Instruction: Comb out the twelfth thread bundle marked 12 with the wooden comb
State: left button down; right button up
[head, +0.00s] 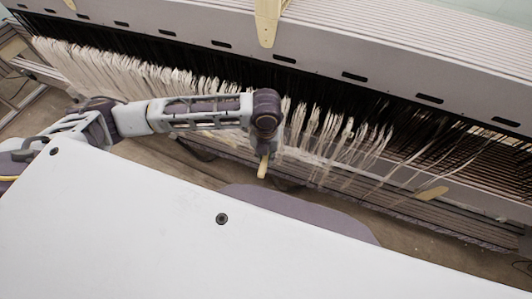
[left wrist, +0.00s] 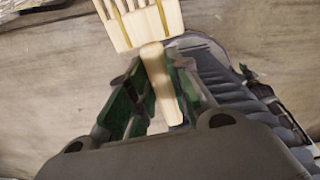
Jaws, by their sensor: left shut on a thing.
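My left gripper (head: 265,146) is in front of the row of white thread bundles (head: 320,128), near the middle of the head view. It is shut on the wooden comb (head: 263,166), whose pale end points down below the wrist. In the left wrist view the comb's handle (left wrist: 160,82) lies between the green-sided fingers, with its toothed head (left wrist: 147,22) beyond them. The teeth run out of the top of that view. No number mark can be read, so I cannot tell which bundle is 12. My arm hides some bundles. My right gripper is not in view.
The grey loom beam (head: 400,70) with dark slots runs above the threads. Dark warp threads (head: 470,148) show at the right. Bare floor (head: 150,160) lies below the bundles.

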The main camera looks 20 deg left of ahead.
pick_arm(q)
jog(key=shift+w+d+f+b, duration=0.1)
jog(key=shift+w+b, duration=2.1)
jog(key=shift+w, duration=1.55)
jog(key=shift+w, duration=0.65)
jog(key=shift+w+r+p, duration=0.1)
jog(key=shift+r+p, duration=0.1)
jog(key=shift+p, duration=0.35)
dwell(0.5)
jog(key=shift+f, duration=1.85)
